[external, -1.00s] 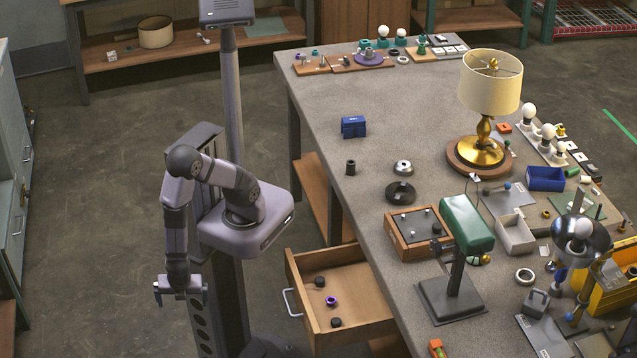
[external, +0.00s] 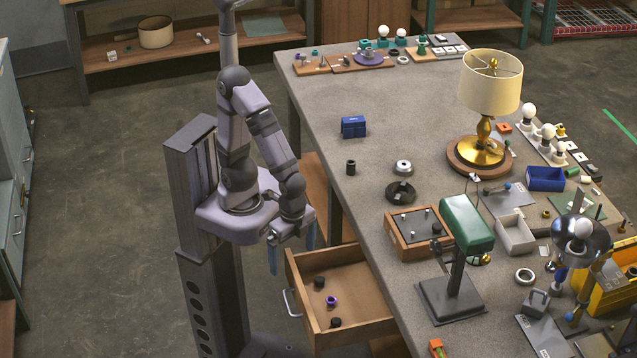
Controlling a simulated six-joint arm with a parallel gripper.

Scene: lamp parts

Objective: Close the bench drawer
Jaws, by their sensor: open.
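The bench drawer (external: 374,309) stands pulled out from the left side of the grey workbench (external: 360,205), below its top. Its light metal handle (external: 291,303) is on the front panel at the left. Two dark round pieces (external: 320,283) and a small purple ring (external: 331,300) lie inside it. My gripper (external: 291,262) is open and empty, fingers pointing down, above and near the drawer's back-left corner. I cannot tell whether it touches the drawer.
A green-shaded lamp (external: 466,222) and a wooden box with a dark top (external: 411,226) stand on the bench near the drawer. A blue box (external: 353,126) is further back. The floor (external: 110,240) left of my column is clear.

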